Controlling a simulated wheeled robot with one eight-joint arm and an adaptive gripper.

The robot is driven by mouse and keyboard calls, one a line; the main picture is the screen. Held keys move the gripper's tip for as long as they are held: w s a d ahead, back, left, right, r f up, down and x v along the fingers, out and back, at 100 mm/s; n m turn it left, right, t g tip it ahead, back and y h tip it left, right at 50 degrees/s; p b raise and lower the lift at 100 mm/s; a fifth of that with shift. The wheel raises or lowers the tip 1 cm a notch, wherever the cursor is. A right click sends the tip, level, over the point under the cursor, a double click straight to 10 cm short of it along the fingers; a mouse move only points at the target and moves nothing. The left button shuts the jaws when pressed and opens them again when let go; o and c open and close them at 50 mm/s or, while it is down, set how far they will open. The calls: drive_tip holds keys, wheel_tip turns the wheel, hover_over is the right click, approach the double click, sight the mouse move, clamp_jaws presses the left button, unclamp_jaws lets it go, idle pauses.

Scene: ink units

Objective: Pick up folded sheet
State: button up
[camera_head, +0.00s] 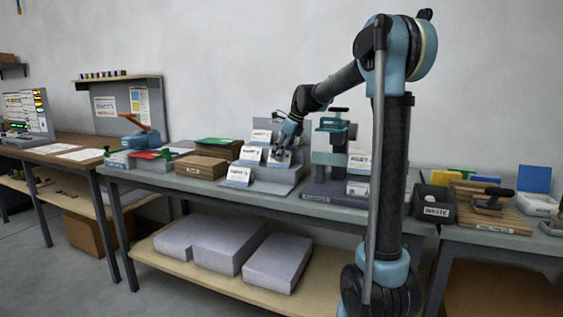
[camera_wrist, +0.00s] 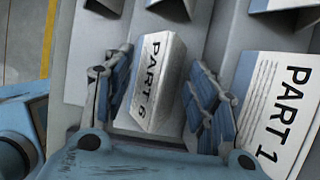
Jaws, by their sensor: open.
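A white folded sheet marked PART 6 (camera_wrist: 152,85) stands on a grey stepped rack (camera_head: 285,185). My gripper (camera_wrist: 162,88) is open, with one blue-padded finger on each side of this sheet. I cannot tell whether either pad touches it. In the head view my gripper (camera_head: 283,146) reaches down over the right side of the rack, partly covering the sheet there (camera_head: 279,157). A second folded sheet marked PART 1 (camera_wrist: 275,110) stands to the right, outside the right finger. In the head view more folded sheets (camera_head: 250,155) stand in the rack's left column.
A green and grey press (camera_head: 332,140) stands close to the right of the rack. A wooden box with a green top (camera_head: 202,166) is on the left. A black WASTE bin (camera_head: 436,205) and wooden block (camera_head: 490,212) are further right. Grey stacks (camera_head: 228,243) lie on the lower shelf.

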drive_tip(key=shift+f, duration=0.1)
drive_tip(key=c, duration=0.9)
